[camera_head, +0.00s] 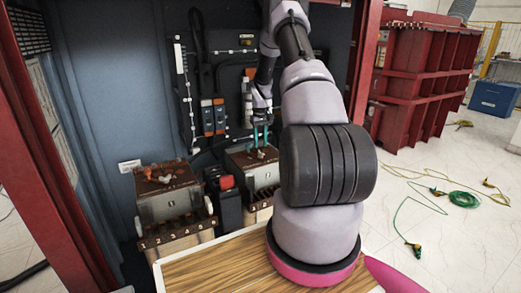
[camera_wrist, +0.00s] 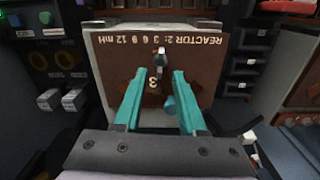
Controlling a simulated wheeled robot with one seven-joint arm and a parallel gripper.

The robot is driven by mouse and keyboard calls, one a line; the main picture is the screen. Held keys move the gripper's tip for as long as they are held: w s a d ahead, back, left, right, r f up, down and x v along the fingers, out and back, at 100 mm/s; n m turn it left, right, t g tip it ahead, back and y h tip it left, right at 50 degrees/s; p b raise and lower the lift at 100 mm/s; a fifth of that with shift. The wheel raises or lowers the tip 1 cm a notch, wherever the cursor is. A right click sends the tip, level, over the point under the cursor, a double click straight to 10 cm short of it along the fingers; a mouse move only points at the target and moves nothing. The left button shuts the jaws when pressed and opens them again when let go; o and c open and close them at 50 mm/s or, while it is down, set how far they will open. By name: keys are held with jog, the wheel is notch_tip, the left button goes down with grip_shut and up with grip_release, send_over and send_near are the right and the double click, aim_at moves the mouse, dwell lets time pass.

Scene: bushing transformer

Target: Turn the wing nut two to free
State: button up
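In the wrist view, my gripper (camera_wrist: 165,75) is open, its two teal fingers spread over the brown top panel (camera_wrist: 205,65) of the box lettered "REACTOR 2". A small metallic wing nut (camera_wrist: 161,58) stands on that panel, just beyond the fingertips and between their lines. It appears apart from both fingers. A small teal piece (camera_wrist: 171,106) shows between the fingers; I cannot tell what it belongs to. In the head view, my gripper (camera_head: 260,136) points down over the right-hand box (camera_head: 257,178), with a pale fitting (camera_head: 258,154) close below the fingertips.
A similar box (camera_head: 170,203) with orange-brown fittings on top stands to the left. A black device with a red top (camera_head: 227,183) sits between the boxes. A wooden board (camera_head: 205,270) lies in front.

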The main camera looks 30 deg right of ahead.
notch_tip(320, 180, up, 6)
jog(key=shift+r, duration=0.25)
dwell(0.5)
